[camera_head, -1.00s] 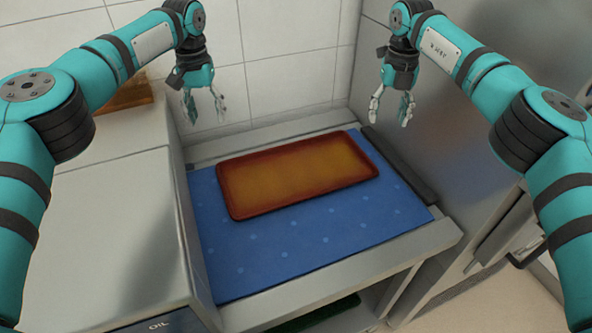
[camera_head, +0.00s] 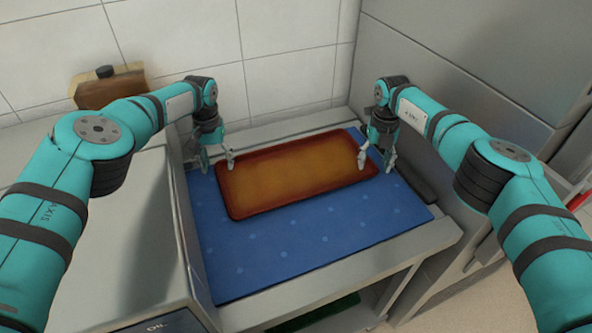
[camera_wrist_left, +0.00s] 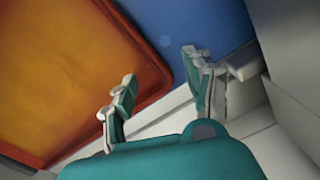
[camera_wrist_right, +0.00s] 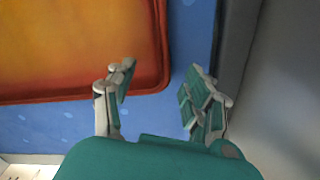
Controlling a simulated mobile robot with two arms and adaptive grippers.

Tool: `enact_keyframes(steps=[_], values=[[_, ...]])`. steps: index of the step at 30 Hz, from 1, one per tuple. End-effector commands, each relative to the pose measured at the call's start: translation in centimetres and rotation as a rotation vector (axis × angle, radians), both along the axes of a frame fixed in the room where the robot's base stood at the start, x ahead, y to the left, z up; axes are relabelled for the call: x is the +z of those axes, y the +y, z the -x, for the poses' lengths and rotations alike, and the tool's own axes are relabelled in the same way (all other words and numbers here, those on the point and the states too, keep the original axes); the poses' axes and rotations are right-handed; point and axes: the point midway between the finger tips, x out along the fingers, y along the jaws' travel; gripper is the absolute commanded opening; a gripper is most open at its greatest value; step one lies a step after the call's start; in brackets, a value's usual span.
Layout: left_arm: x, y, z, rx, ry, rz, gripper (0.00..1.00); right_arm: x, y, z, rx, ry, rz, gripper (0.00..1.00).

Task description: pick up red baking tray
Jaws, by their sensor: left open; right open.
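The red baking tray (camera_head: 296,177), with an orange-brown inside, lies flat on a blue dotted mat (camera_head: 300,245). My left gripper (camera_head: 217,163) is open at the tray's left end. In the left wrist view, one finger of the left gripper (camera_wrist_left: 160,95) is over the tray's rim and the other is outside it. My right gripper (camera_head: 376,163) is open at the tray's right end. In the right wrist view, the fingers of the right gripper (camera_wrist_right: 160,85) straddle the tray's edge line, one on each side. I cannot tell whether any finger touches the tray (camera_wrist_right: 70,50).
A steel counter (camera_head: 100,235) stands left of the mat, higher than it. A dark bar (camera_head: 408,180) runs along the mat's right edge, beside a grey metal cabinet (camera_head: 440,60). A tiled wall is behind. A brown box (camera_head: 108,88) stands at the back left.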

Motion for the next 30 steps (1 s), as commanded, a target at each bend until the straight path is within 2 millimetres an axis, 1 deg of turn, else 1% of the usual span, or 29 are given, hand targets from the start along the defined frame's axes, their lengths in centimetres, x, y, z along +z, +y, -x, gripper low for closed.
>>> enact_keyframes(steps=[2,5,14,17,26,27,30], values=[[-0.68,-0.02,0.00,0.000,0.000,-0.001,0.53,-0.67,0.07,0.01,0.000,0.000,0.000,0.53],[-1.06,0.00,-0.06,0.001,-0.003,0.000,0.53,-1.14,0.03,0.02,-0.001,0.000,0.000,0.53],[-1.20,-0.02,-0.06,-0.001,-0.003,0.000,0.53,-1.27,0.00,0.01,0.000,-0.001,0.000,0.53],[-1.19,-0.03,-0.05,-0.001,-0.003,0.000,0.41,-1.26,0.00,0.01,0.000,-0.001,0.000,0.41],[-1.17,-0.09,-0.04,-0.001,-0.002,0.001,0.02,-1.24,0.08,0.01,0.001,-0.001,-0.001,0.02],[-1.17,-0.13,-0.04,-0.002,-0.002,0.002,0.00,-1.24,0.12,0.01,0.001,-0.001,-0.001,0.00],[-1.16,-0.24,-0.03,-0.003,-0.002,0.003,0.00,-1.23,0.22,0.01,0.002,-0.001,-0.003,0.00]])
